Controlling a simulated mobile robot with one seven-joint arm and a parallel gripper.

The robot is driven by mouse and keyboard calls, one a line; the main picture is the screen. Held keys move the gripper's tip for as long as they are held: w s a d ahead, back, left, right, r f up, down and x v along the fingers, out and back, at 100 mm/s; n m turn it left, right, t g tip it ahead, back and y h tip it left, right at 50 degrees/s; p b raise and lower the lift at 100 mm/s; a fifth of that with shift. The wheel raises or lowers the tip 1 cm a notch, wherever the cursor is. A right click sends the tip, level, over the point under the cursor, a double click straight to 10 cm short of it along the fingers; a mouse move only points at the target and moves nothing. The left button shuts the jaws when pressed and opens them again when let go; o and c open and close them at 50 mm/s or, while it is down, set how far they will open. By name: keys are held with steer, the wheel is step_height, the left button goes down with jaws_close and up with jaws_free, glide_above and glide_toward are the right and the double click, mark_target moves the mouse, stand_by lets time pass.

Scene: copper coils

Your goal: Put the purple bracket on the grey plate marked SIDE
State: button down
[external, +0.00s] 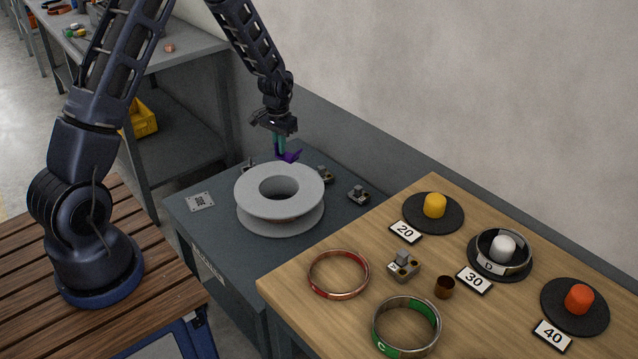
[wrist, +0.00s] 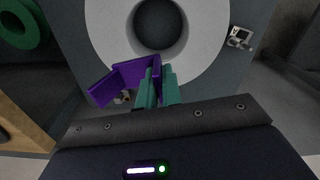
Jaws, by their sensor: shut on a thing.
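The purple bracket (external: 290,156) hangs from my gripper (external: 279,147), above the back edge of the grey spool. In the wrist view the bracket (wrist: 136,73) is an angled purple piece, to the left of and against the teal fingers (wrist: 157,86). My gripper is shut on it. A small light grey plate (external: 200,202) with a dark mark lies on the dark bench, left of the spool; its mark is too small to read. It is well apart from the bracket, and I cannot make it out in the wrist view.
The grey spool (external: 247,186) stands on the dark bench (external: 343,216). Small metal fixtures (external: 359,194) lie behind and beside it. The wooden table (external: 330,325) at right holds coils (external: 338,290) and coloured pegs on dark discs. The wall rises behind the bench.

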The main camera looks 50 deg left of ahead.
steer(key=s+a+n, duration=0.3)
steer(key=s+a, duration=0.7)
steer(key=a, duration=0.3)
steer(key=n, duration=0.4)
glide_above(189, 200)
step_height(189, 200, down, 20)
steer(key=shift+d+r, duration=0.15)
steer(key=shift+r, duration=0.05)
steer(key=shift+f, duration=0.15)
steer(key=c, duration=1.6)
jaws_free()
steer(key=shift+o, duration=0.2)
step_height(189, 200, up, 12)
steer(key=shift+r, duration=0.2)
